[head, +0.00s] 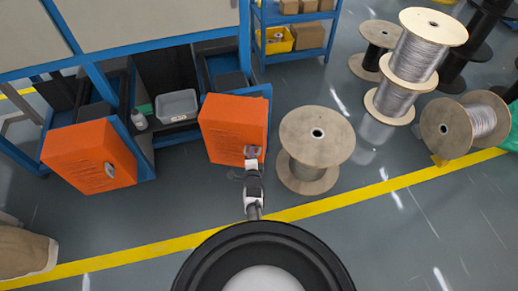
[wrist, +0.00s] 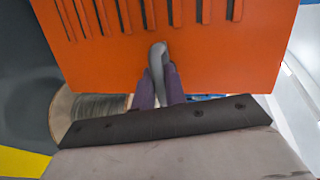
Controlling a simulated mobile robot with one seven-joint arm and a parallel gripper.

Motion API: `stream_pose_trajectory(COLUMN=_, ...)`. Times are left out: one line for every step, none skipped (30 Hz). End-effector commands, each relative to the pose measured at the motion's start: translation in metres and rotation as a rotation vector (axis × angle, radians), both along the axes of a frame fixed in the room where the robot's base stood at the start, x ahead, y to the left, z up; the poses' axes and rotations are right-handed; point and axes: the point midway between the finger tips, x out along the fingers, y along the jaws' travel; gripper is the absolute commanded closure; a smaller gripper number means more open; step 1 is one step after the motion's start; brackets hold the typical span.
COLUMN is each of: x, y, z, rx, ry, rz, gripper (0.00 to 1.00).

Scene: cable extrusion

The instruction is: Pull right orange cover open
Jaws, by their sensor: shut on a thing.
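The right orange cover (head: 230,122) is a box-like panel with a grey handle on the blue-framed machine. In the wrist view the orange cover (wrist: 220,65) fills the upper part, with a row of dark slots along its top. My gripper (head: 252,158) is at the handle near the cover's lower right edge. In the wrist view my gripper's two purple-grey fingers (wrist: 159,85) are shut on the grey handle (wrist: 157,58). The handle's lower end is hidden between the fingers.
A wooden cable spool (head: 317,140) stands just right of the cover. A left orange cover (head: 90,155), a grey bin (head: 177,104) and a white bottle (head: 139,119) are to the left. More spools (head: 424,55) stand at right. Grey floor lies in front, crossed by a yellow line (head: 385,186).

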Motion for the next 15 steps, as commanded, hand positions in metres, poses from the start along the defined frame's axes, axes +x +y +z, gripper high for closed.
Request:
stream_pose_trajectory(x=-0.0011, y=0.0052, z=0.0012, rx=-0.003, ry=-0.002, rz=0.008, gripper=1.0)
stream_pose_trajectory(x=-0.0014, y=0.0054, z=0.0014, rx=-0.004, ry=-0.003, rz=0.008, gripper=1.0)
stream_pose_trajectory(x=-0.0015, y=0.0054, z=0.0014, rx=-0.004, ry=-0.003, rz=0.008, gripper=1.0)
stream_pose_trajectory(x=-0.0014, y=0.0053, z=0.0015, rx=-0.004, ry=-0.002, rz=0.007, gripper=1.0)
stream_pose_trajectory(x=-0.0013, y=0.0051, z=0.0015, rx=-0.004, ry=-0.002, rz=0.007, gripper=1.0)
stream_pose_trajectory(x=-0.0012, y=0.005, z=0.0014, rx=-0.004, ry=-0.002, rz=0.007, gripper=1.0)
stream_pose_trajectory(x=-0.0012, y=0.005, z=0.0013, rx=-0.004, ry=-0.002, rz=0.007, gripper=1.0)
stream_pose_trajectory(x=-0.0012, y=0.0049, z=0.0013, rx=-0.004, ry=-0.002, rz=0.007, gripper=1.0)
stream_pose_trajectory(x=-0.0012, y=0.0049, z=0.0013, rx=-0.004, ry=-0.002, rz=0.007, gripper=1.0)
stream_pose_trajectory(x=-0.0012, y=0.0048, z=0.0012, rx=-0.004, ry=-0.002, rz=0.007, gripper=1.0)
stream_pose_trajectory(x=-0.0012, y=0.0048, z=0.0012, rx=-0.004, ry=-0.002, rz=0.007, gripper=0.84)
stream_pose_trajectory(x=-0.0012, y=0.0047, z=0.0011, rx=-0.004, ry=-0.002, rz=0.007, gripper=0.78)
stream_pose_trajectory(x=-0.0013, y=0.0044, z=0.0011, rx=-0.003, ry=-0.002, rz=0.006, gripper=0.74)
stream_pose_trajectory(x=-0.0012, y=0.0041, z=0.0011, rx=-0.003, ry=-0.001, rz=0.006, gripper=0.71)
stream_pose_trajectory(x=-0.0012, y=0.0038, z=0.0009, rx=-0.003, ry=-0.001, rz=0.005, gripper=0.7)
